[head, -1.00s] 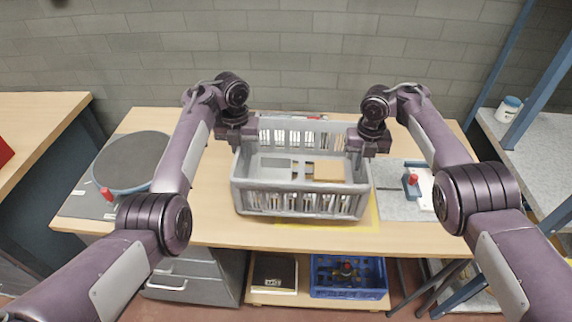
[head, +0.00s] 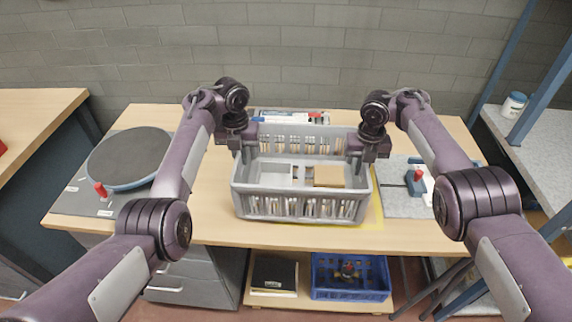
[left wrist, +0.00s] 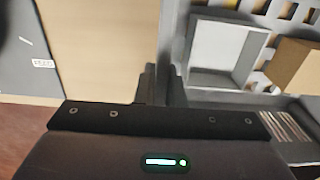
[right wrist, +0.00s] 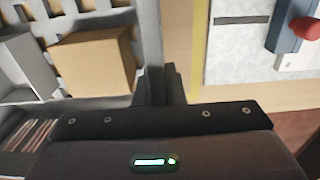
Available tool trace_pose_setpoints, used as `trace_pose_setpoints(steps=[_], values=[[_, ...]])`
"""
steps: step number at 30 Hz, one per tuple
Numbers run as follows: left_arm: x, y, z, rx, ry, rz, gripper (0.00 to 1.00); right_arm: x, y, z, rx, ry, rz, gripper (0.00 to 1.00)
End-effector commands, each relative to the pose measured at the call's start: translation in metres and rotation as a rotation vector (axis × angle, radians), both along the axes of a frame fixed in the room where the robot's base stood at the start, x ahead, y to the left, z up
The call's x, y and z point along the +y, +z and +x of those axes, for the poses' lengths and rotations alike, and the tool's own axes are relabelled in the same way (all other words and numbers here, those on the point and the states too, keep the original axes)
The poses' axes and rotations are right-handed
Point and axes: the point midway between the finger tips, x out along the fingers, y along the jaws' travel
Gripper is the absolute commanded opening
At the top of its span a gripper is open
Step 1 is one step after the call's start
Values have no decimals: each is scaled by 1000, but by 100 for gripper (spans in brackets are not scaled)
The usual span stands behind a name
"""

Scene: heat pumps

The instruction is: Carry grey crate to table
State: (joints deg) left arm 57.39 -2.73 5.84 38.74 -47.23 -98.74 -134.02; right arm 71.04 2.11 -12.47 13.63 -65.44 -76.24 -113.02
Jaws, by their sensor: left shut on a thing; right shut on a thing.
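The grey crate (head: 300,207), slotted and open-topped, is level over the middle of the wooden table (head: 215,225). I cannot tell if its base touches the tabletop. A light grey open box and a brown cardboard box (head: 328,177) are inside it. My left gripper (head: 244,152) is shut on the crate's left wall, and my right gripper (head: 358,155) is shut on its right wall. The wrist views show the left fingers (left wrist: 150,82) and the right fingers (right wrist: 167,82) at the crate's side walls.
A round grey turntable (head: 130,157) with a red knob is on the table's left. A blue-and-red device (head: 416,181) is on a grey board at right. A tray of pens (head: 290,117) lies behind the crate. Yellow marking (head: 376,212) shows beside it. A blue crate (head: 350,278) is below.

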Motion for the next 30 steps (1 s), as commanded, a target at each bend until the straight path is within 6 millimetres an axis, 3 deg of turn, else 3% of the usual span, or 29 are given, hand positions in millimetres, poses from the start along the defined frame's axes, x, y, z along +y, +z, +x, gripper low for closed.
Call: trace_pose_setpoints(steps=[4,5,9,20,30], values=[[-1,-9,2,-7,-1,-1,0,0,-12,-1,2,0,-4,0],[-1,-6,1,-5,-1,-1,13,-1,-10,-1,4,0,-5,14],[0,-6,1,-3,-1,0,31,0,-9,-1,3,0,-3,31],[-1,-1,1,-3,-1,-1,31,0,-8,0,1,0,-1,31],[-1,53,1,-4,-1,-2,31,0,-8,0,0,0,0,31]])
